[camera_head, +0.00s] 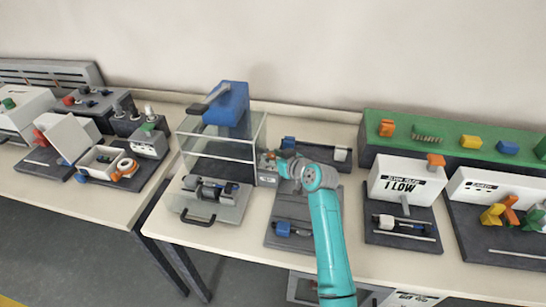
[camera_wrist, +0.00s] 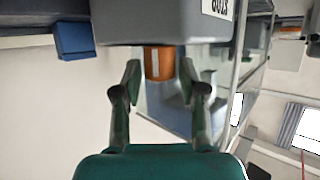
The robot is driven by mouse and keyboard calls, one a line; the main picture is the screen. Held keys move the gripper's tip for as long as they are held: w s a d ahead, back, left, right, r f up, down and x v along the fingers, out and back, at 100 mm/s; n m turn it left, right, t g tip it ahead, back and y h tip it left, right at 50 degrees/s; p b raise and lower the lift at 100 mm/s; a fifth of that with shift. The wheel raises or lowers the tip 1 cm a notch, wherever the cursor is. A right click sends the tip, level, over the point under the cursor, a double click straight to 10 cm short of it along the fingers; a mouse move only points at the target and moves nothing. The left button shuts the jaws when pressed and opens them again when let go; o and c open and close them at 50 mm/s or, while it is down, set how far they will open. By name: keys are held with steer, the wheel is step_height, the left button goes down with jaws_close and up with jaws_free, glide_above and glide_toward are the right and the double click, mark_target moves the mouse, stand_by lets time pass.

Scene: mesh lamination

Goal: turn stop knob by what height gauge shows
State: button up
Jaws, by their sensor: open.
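The stop knob (camera_wrist: 158,63) is an orange cylinder on a grey box (camera_wrist: 165,22); the box's label appears upside down and seems to read STOP in the wrist view. My gripper (camera_wrist: 160,80) is open, with one finger on each side of the knob; I cannot tell whether they touch it. In the head view my gripper (camera_head: 276,166) is at the small grey box (camera_head: 268,179) beside the clear-walled press, and hides most of the knob. A white box with a display (camera_head: 403,187) reads "1 LOW"; its small label is too blurred to read, and it may be the height gauge.
The clear-walled press (camera_head: 216,150) with a blue head (camera_head: 231,104) stands left of my arm. A dark base plate (camera_head: 280,236) lies under my forearm. Another white box (camera_head: 486,187) and a green-topped rack (camera_head: 457,140) stand at the right.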

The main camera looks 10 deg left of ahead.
jaws_close()
steer(key=shift+n+g+y, duration=0.3)
steer(key=shift+n+g, duration=0.1)
steer(key=n+g+y, duration=0.2)
steer(key=shift+w+d+n+g, duration=0.15)
steer(key=shift+w+n+g, duration=0.1)
steer(key=shift+n+g, duration=0.05)
steer(key=n+g+y, duration=0.1)
steer(key=n+g, duration=0.3)
steer(key=shift+w+g, duration=0.1)
steer(key=shift+g, duration=0.2)
steer(key=shift+n, duration=0.3)
jaws_free()
